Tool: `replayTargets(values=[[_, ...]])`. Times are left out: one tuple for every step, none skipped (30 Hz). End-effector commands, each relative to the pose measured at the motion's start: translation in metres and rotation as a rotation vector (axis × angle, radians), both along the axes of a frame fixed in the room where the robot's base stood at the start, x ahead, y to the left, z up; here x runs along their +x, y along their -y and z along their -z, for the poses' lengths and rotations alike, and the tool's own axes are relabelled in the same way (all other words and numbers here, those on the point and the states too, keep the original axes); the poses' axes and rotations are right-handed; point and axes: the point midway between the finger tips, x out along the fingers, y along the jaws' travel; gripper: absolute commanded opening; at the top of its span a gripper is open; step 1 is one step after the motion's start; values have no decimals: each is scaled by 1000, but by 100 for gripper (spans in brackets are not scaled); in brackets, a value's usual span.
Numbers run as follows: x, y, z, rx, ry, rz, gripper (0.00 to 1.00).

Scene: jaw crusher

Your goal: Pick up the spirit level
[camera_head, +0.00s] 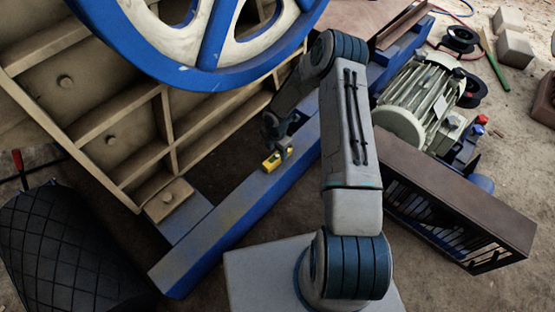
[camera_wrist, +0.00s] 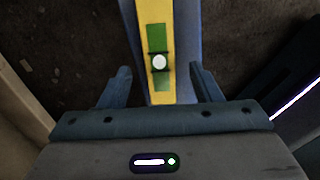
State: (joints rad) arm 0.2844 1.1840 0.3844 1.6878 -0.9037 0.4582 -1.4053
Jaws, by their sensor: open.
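The spirit level is yellow with a green panel and a pale round vial. In the head view the spirit level (camera_head: 276,159) lies on a blue steel beam (camera_head: 228,216). In the wrist view the spirit level (camera_wrist: 155,30) runs from the top edge down between my fingers. My gripper (camera_wrist: 160,82) is open, with one finger on each side of the level and a gap showing on both sides. In the head view my gripper (camera_head: 279,138) is just above the level, and its fingers are hard to make out.
A large blue and cream flywheel (camera_head: 190,45) and a ribbed tan crusher frame (camera_head: 120,140) stand close on the left. A green motor (camera_head: 420,100) and a brown slotted guard (camera_head: 450,200) are at right.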

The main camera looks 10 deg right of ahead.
Motion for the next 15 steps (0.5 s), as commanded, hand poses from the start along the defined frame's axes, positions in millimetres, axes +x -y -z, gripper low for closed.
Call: replayTargets(values=[[-1, -1, 12, 1, -3, -1, 58], [-1, -1, 17, 0, -4, -2, 58], [-1, -1, 23, 0, -2, -2, 58], [-1, -1, 29, 0, -2, -2, 58], [-1, -1, 34, 1, -3, -2, 58], [-1, -2, 39, 1, -2, -2, 58], [-1, -1, 41, 1, -2, -2, 58], [0, -1, 43, 1, -1, -2, 58], [0, -1, 44, 1, -1, -2, 58], [0, -1, 44, 0, 0, -2, 58], [0, -1, 44, 0, 0, -2, 58], [0, -1, 43, 0, 0, -2, 58], [0, -1, 43, 0, 0, -2, 58], [0, -1, 43, 0, 0, -2, 58], [0, -1, 43, 0, 0, -2, 55]])
